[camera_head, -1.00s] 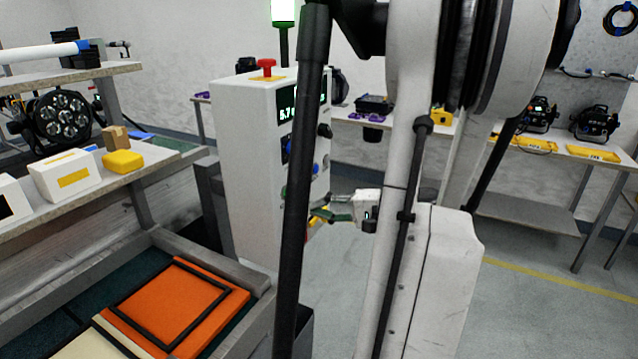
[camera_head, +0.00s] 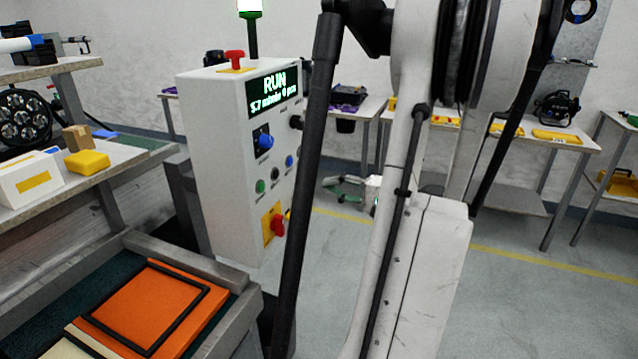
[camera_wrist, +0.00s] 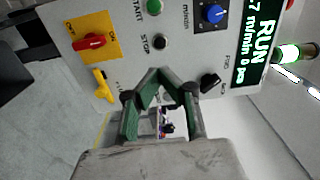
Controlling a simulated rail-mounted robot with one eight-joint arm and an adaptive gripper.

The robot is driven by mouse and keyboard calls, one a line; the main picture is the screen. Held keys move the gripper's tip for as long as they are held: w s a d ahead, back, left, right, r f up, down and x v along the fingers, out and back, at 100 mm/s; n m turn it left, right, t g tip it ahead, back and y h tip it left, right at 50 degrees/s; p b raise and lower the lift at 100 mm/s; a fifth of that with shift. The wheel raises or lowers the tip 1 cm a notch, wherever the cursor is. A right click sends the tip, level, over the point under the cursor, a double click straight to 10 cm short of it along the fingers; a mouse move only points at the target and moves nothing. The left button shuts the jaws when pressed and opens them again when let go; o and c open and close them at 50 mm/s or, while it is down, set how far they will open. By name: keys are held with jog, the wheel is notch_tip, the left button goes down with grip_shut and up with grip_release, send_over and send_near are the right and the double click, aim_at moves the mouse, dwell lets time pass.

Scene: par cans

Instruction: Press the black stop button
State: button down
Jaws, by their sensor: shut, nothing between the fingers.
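The black stop button (camera_wrist: 160,41) sits on the front of a white control cabinet (camera_head: 215,150), beside its "STOP" label in the wrist view. In the head view the small black button (camera_head: 275,173) lies between a green and a blue button. My gripper (camera_wrist: 158,74) has green fingers that meet at the tips, shut and empty. In the wrist view the tips appear just below the stop button, with the panel beyond them. In the head view my gripper (camera_head: 345,186) is right of the cabinet, partly hidden by my arm.
The panel also carries a green start button (camera_wrist: 154,6), a blue knob (camera_wrist: 214,14), a black knob (camera_wrist: 210,80) and a red switch on a yellow plate (camera_wrist: 90,41). A red emergency button (camera_head: 234,57) tops the cabinet. A conveyor with an orange item (camera_head: 155,310) stands at left.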

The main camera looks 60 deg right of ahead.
aim_at(278, 174)
jog(key=w, duration=0.8)
jog(key=w+a, duration=0.1)
jog(key=w, duration=0.3)
jog(key=shift+w, duration=0.2)
jog(key=shift+w+b, duration=0.5)
jog(key=shift+w, duration=0.35)
jog(key=s+d, duration=0.1)
jog(key=s, duration=1.3)
